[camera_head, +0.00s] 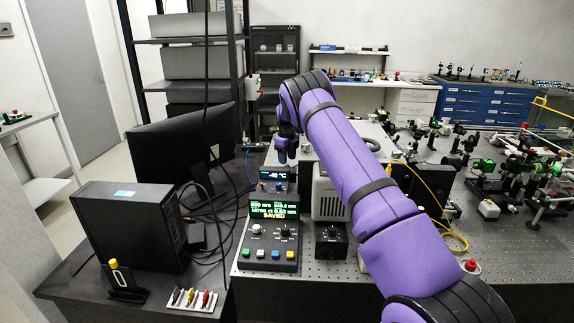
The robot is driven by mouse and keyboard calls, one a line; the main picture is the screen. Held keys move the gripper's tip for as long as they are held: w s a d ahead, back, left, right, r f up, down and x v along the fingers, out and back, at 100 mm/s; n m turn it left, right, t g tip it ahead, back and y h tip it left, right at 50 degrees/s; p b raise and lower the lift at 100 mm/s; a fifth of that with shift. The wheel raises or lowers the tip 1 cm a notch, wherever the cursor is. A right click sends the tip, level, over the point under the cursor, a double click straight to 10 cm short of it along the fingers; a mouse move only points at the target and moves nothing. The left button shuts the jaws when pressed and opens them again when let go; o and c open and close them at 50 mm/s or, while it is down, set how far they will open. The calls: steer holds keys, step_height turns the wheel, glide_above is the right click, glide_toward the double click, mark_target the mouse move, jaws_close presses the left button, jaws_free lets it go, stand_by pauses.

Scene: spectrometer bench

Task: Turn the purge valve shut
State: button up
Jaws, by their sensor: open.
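My purple arm reaches from the lower right up to the back and bends down at its far end. My gripper (286,156) is the small dark end pointing down, above and behind the small display unit (277,182) that reads about -40 °C. The gripper is open, and I see nothing held in it, though the fingers are small here. I cannot surely tell which part is the purge valve. A black box with a round knob (331,241) stands on the bench, left of my forearm. A red knob (470,266) on a white base sits right of my arm.
A control box (270,236) with a screen reading SAVED and coloured buttons stands at the bench's left edge. A monitor (180,140), a black computer case (130,225) and loose cables are further left. Optics (500,170) crowd the right; a yellow cable (425,185) runs beside my arm.

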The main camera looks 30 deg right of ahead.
steer(key=shift+f, duration=1.6)
jaws_close()
steer(key=shift+n, duration=2.3)
jaws_free()
steer(key=shift+r, duration=0.1)
step_height(320, 180, up, 11)
